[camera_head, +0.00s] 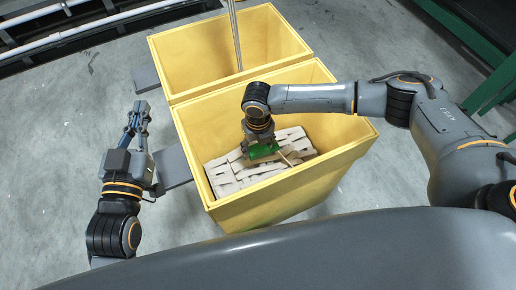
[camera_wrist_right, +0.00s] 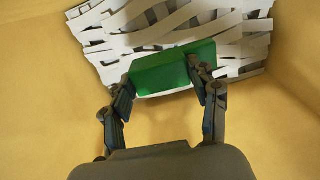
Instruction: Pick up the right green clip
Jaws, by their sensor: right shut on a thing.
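A green clip (camera_head: 263,150) is inside the near yellow bin, above a pile of pale webbing strips (camera_head: 232,172). My right gripper (camera_head: 262,146) reaches down into the bin and is shut on the clip. In the right wrist view the green clip (camera_wrist_right: 173,68) sits between the two fingers of my right gripper (camera_wrist_right: 168,85), with the pale strips (camera_wrist_right: 160,22) behind it. I cannot tell whether the clip touches the strips. My left gripper (camera_head: 139,118) is outside the bin at the left, empty, with its fingers close together; its opening is unclear.
The near yellow bin (camera_head: 345,150) has tall walls around my right gripper. A second yellow bin (camera_head: 190,62) adjoins it behind, with a thin metal rod (camera_head: 236,35) rising there. A green frame (camera_head: 490,85) stands at the far right. Grey floor (camera_head: 85,95) is open at the left.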

